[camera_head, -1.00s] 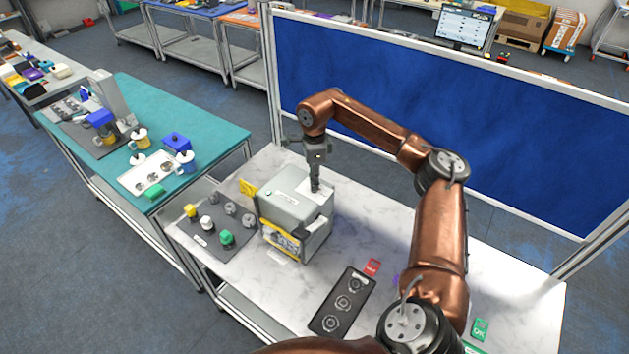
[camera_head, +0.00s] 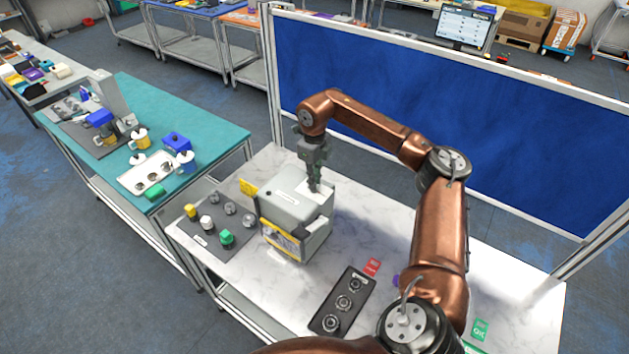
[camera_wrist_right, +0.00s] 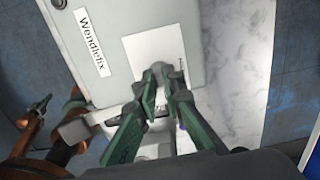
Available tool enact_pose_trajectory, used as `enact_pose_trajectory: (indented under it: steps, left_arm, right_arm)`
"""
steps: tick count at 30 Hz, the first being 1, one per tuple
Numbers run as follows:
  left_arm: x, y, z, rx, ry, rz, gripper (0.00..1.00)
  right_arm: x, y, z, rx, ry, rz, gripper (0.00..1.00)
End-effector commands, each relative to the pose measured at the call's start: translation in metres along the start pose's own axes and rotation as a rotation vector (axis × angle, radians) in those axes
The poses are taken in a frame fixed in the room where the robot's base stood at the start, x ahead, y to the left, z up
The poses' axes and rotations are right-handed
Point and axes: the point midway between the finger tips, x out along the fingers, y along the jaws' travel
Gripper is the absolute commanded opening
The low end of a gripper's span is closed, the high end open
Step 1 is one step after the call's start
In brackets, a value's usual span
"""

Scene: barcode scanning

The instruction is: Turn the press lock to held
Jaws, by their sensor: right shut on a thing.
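The press is a grey box (camera_head: 283,205) with a yellow strip on its front edge, standing on the white marble table. In the right wrist view its grey top (camera_wrist_right: 160,17) carries a "Wendlefix" label and a white plate (camera_wrist_right: 148,45). My right gripper (camera_head: 314,188) points down onto the plate. In the wrist view its green-padded fingers (camera_wrist_right: 162,80) are shut on a small grey part (camera_wrist_right: 160,70), apparently the press lock. The fingers mostly hide it, and I cannot read its setting. My left gripper is not in view.
Left of the press, a dark panel (camera_head: 213,235) holds coloured and grey knobs. A blue partition (camera_head: 450,130) stands behind the table. Marble right of the press is clear.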

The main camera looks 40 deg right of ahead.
Motion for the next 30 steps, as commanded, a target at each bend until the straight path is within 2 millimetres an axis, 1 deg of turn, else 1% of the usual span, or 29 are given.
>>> enact_pose_trajectory:
  steps: [6,18,19,24,27,30]
  left_arm:
    - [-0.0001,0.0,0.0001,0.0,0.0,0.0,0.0]
    - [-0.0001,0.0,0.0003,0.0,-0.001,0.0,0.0]
    - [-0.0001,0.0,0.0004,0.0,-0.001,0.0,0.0]
    - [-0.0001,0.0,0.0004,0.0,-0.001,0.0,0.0]
    - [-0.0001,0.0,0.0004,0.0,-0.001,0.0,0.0]
    - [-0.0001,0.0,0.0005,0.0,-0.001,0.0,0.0]
  right_arm:
    - [-0.0015,-0.0011,0.0004,0.039,-0.003,-0.002,0.0]
    - [-0.0017,-0.0012,0.0006,0.046,-0.004,-0.002,0.0]
    - [-0.0017,-0.0012,0.0006,0.046,-0.004,-0.002,0.09]
    - [-0.0012,-0.0009,0.0005,0.044,-0.003,-0.002,0.21]
    - [-0.0009,-0.0005,0.0005,0.044,-0.002,-0.001,0.26]
    - [-0.0006,-0.0003,0.0004,0.043,-0.001,-0.001,0.26]
